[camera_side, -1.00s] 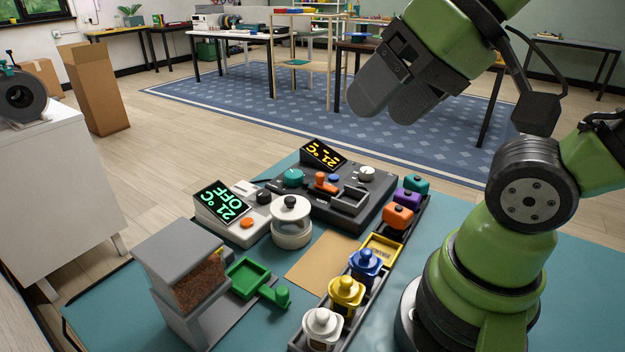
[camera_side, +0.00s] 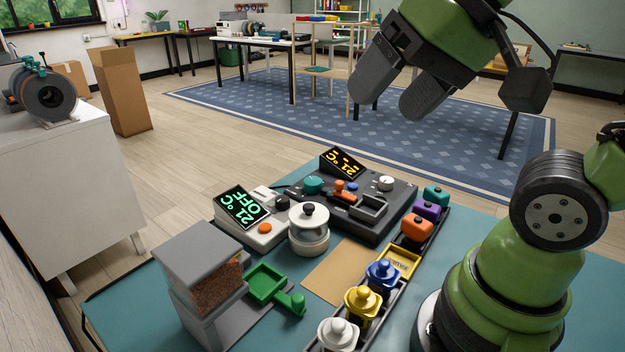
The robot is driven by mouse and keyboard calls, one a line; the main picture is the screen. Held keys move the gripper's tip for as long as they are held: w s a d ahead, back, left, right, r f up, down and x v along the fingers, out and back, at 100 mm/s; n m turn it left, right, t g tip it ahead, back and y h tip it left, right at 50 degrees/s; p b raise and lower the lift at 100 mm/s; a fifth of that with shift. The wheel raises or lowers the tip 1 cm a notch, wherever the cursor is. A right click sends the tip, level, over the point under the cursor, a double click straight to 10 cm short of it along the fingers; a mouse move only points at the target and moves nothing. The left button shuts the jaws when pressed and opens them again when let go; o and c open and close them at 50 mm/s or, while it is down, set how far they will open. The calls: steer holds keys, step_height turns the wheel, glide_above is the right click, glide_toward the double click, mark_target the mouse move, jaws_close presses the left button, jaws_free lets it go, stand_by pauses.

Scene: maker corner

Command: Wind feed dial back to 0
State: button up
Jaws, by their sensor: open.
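The dark grey machine (camera_side: 352,228) stands on the teal bench with a tilted amber display (camera_side: 341,162). On its top are a teal knob (camera_side: 314,185), a white dial (camera_side: 386,183) with a dark mark, and an orange lever (camera_side: 345,192). No feed label is readable, so I cannot tell which is the feed dial or its setting. My gripper (camera_side: 389,107) is open and empty, high above and behind the machine in the picture, apart from everything. Its two dark fingers point down and left.
A white unit (camera_side: 241,213) with a green display and a white round jar (camera_side: 309,233) stand left of the machine. A grey hopper (camera_side: 202,270) and green scoop (camera_side: 268,284) are nearer. A rack (camera_side: 374,318) of coloured pots and blocks runs along the right.

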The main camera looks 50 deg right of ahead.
steer(key=w+d+m+g, duration=0.2)
steer(key=w+d+m, duration=0.15)
steer(key=w, duration=0.55)
steer(key=m+g+h, duration=0.2)
steer(key=m+g, duration=0.2)
steer(key=m, duration=0.5)
glide_above(312, 181)
steer(key=f, duration=1.9)
steer(key=shift+s+d+f, duration=0.15)
steer(key=shift+s+f, duration=0.05)
steer(key=shift+s, duration=0.2)
steer(key=shift+n, duration=0.25)
steer(key=f, duration=0.9)
steer(key=shift+w+f, duration=0.1)
steer(key=shift+w, duration=0.25)
steer(key=c, duration=0.9)
